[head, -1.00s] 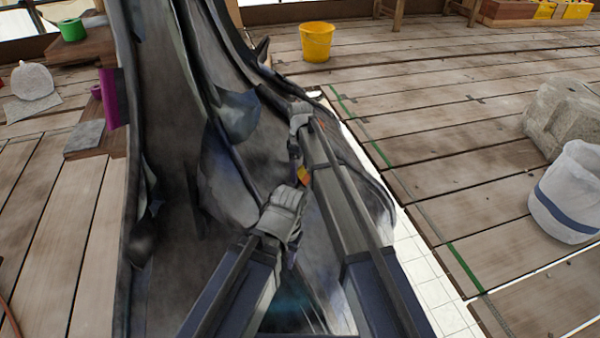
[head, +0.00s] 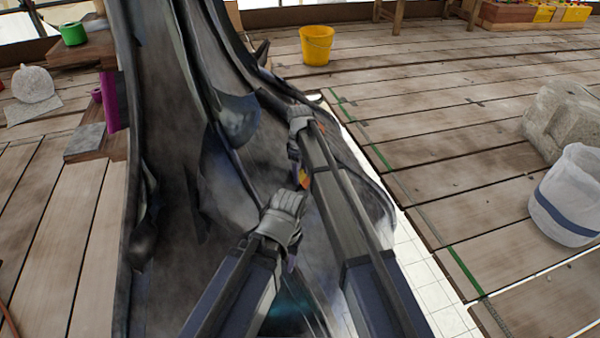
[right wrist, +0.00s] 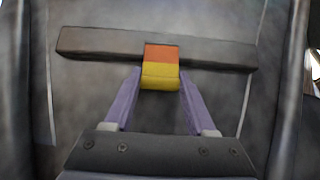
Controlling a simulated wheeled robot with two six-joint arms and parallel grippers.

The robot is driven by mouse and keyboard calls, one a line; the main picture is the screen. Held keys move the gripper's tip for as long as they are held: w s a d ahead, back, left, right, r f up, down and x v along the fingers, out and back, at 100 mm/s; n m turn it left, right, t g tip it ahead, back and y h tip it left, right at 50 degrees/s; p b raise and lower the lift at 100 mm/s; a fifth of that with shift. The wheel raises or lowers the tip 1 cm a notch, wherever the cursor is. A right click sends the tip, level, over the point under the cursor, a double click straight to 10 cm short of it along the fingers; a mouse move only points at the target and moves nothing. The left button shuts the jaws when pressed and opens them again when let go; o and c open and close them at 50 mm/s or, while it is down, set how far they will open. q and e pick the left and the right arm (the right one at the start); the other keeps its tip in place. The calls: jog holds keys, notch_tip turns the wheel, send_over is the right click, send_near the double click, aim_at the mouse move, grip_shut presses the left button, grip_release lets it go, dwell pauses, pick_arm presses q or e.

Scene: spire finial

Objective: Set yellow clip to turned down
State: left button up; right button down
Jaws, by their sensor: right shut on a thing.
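The yellow clip (right wrist: 160,76) has an orange part and a yellow part. In the right wrist view it sits at the middle of a dark bar (right wrist: 95,44), with its yellow end toward me. My right gripper (right wrist: 161,80) has its two purple fingers against the two sides of the yellow part. In the head view the clip (head: 304,178) is a small orange and yellow patch just below my right gripper (head: 297,165). The bar is hard to make out there. My left gripper (head: 291,262) hangs nearer, over the dark sculpted surface; its fingers are mostly hidden.
The tall dark spire surface (head: 175,220) fills the middle. A yellow bucket (head: 316,45), a stone block (head: 565,120) and a white bucket (head: 567,195) stand on the plank floor to the right. A stepped wooden stand (head: 88,50) is at the left. The right-hand planks are mostly clear.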

jog(key=shift+w+a+f+g+h, duration=0.25)
jog(key=shift+w+a+g+h, duration=0.1)
jog(key=shift+h, duration=0.15)
jog(key=shift+s+d, duration=0.1)
jog(key=shift+s, duration=0.1)
jog(key=shift+c, duration=1.1)
grip_release()
pick_arm(q)
jog(key=shift+f, duration=0.3)
pick_arm(e)
jog(key=shift+r, duration=0.1)
pick_arm(q)
notch_tip(320, 180, up, 8)
jog(key=p, duration=0.7)
jog(key=shift+f, duration=0.15)
pick_arm(e)
notch_tip(320, 180, up, 8)
jog(key=shift+w+a, duration=0.2)
jog(key=shift+a, duration=0.25)
pick_arm(q)
jog(key=shift+o, duration=0.3)
pick_arm(e)
jog(key=shift+f, duration=0.2)
